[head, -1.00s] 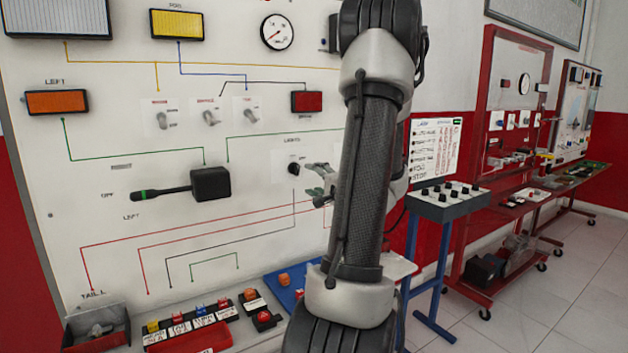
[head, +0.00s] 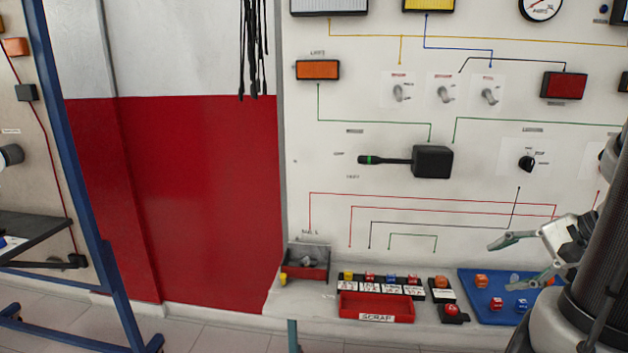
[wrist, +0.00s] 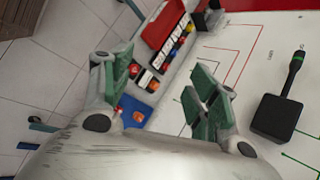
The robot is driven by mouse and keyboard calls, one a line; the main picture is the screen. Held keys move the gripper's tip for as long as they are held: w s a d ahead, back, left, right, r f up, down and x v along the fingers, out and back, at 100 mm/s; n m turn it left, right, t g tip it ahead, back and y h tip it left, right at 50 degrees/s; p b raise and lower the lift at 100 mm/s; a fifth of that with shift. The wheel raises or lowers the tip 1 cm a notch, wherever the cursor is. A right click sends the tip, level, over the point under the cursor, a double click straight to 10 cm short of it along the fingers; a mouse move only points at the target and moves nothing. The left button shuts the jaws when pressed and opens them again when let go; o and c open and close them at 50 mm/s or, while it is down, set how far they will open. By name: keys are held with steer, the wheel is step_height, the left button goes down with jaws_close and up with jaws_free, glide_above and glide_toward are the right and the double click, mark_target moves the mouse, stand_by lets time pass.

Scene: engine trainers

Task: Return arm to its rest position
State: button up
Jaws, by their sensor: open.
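My gripper (head: 522,262) is at the right of the head view, in front of the white trainer panel (head: 330,225) and above the blue mat (head: 468,300). Its green-padded fingers are spread apart with nothing between them. In the wrist view my gripper (wrist: 160,92) also shows open and empty, with the shelf and floor beyond it. My arm fills the right edge of the head view and hides part of the panel.
A shelf below the panel holds a red scrap tray (head: 376,307), a grey-and-red bin (head: 307,262), and labelled blocks. Orange, red and blue cubes lie on the mat. A blue-framed stand (head: 75,150) is at left. Black cables (head: 252,50) hang on the wall.

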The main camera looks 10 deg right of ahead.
steer(key=s+a+r+n+g+h, duration=0.1)
steer(key=s+r+n+g+h, duration=0.35)
steer(key=s+n, duration=0.3)
steer(key=w+a+r+n+t+h, duration=0.1)
steer(key=w+a+r+n+t, duration=0.1)
steer(key=a+r+n, duration=0.4)
steer(key=shift+w+n, duration=0.35)
steer(key=shift+n, duration=0.2)
